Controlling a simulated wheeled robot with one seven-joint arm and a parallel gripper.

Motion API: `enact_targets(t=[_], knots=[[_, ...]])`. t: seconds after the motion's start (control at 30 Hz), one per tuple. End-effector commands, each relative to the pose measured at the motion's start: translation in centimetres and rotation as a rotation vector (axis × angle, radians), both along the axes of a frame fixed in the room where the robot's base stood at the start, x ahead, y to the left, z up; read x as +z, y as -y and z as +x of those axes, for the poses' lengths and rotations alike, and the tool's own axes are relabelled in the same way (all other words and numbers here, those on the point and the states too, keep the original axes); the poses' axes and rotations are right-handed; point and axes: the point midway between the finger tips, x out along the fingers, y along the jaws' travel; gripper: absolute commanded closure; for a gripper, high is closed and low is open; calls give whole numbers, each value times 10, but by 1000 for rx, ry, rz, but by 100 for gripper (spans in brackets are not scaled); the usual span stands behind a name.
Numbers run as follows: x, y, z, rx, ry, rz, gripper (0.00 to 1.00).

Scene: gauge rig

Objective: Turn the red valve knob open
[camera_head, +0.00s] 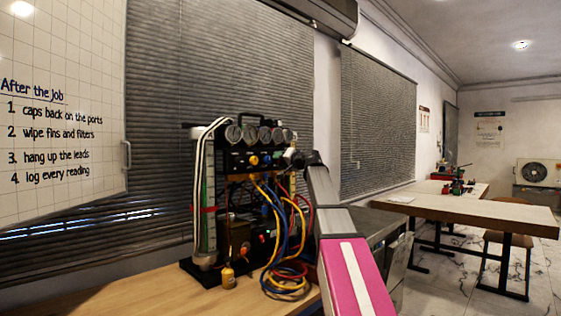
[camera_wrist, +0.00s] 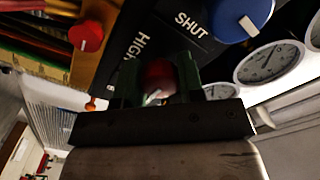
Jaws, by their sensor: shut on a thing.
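The gauge rig (camera_head: 236,164) stands on the wooden bench. In the wrist view a dark red knob (camera_wrist: 158,74) sits on its black panel, close to the lettering HIGH. My gripper (camera_wrist: 156,85) has one dark green finger on each side of this knob and is shut on it. A white pointer mark on the knob lies at a slant; its exact setting is hard to read in the shadow. In the head view my gripper (camera_head: 292,158) is at the upper right of the rig, and the knob there is hidden by it.
A blue knob (camera_wrist: 240,18) by the word SHUT and white gauges (camera_wrist: 270,62) are close to my gripper. Another red knob (camera_wrist: 87,37) is at the left. Coloured hoses (camera_head: 283,245) hang in front of the rig. A small brass bottle (camera_head: 228,276) stands before it.

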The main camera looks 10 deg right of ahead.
Motion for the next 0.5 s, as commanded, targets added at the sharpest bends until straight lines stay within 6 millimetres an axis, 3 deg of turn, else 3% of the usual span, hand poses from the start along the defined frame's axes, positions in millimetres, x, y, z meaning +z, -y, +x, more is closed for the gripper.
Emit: enact_targets(t=[0.5], knots=[[0, 0, 0, 1, 146, -203, 88]])
